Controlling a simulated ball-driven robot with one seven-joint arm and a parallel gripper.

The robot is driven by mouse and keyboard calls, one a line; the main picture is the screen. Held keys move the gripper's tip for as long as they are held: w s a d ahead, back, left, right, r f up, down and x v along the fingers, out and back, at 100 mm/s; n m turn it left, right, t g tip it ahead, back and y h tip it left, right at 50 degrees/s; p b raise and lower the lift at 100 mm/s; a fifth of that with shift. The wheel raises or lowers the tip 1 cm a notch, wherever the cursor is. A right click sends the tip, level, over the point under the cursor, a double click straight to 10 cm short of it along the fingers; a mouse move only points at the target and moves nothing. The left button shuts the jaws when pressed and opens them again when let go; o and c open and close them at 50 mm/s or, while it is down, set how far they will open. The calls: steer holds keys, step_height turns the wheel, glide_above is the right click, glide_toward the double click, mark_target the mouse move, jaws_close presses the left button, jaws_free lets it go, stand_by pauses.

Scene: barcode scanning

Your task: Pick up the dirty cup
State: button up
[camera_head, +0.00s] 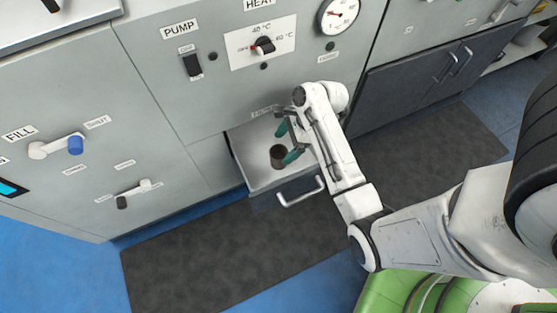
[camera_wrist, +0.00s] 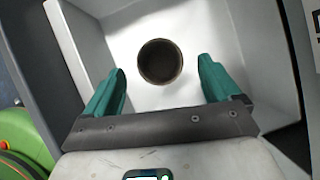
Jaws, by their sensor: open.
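The dirty cup (camera_head: 278,157) is a small dark brown cup standing in an open drawer (camera_head: 254,172). In the wrist view the cup (camera_wrist: 160,62) shows as a dark round opening seen from above, on the pale drawer floor (camera_wrist: 115,40). My gripper (camera_head: 287,143) has teal fingers and is over the drawer. In the wrist view my gripper (camera_wrist: 162,80) is open, with one finger to the left of the cup and one to the right. Gaps show between the cup and both fingers. I cannot tell the height of the fingertips relative to the cup.
The drawer has a front handle (camera_head: 301,191) and side walls close around my gripper. A grey panel with a PUMP switch (camera_head: 192,65), a HEAT dial (camera_head: 263,46) and a gauge (camera_head: 339,15) stands behind. A dark mat (camera_head: 225,255) covers the floor in front.

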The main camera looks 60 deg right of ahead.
mark_target(276, 156)
steer(key=b+x, duration=0.3)
steer(key=x, duration=0.3)
steer(key=shift+f, duration=0.25)
steer(key=shift+c, duration=0.4)
steer(key=c, duration=1.1)
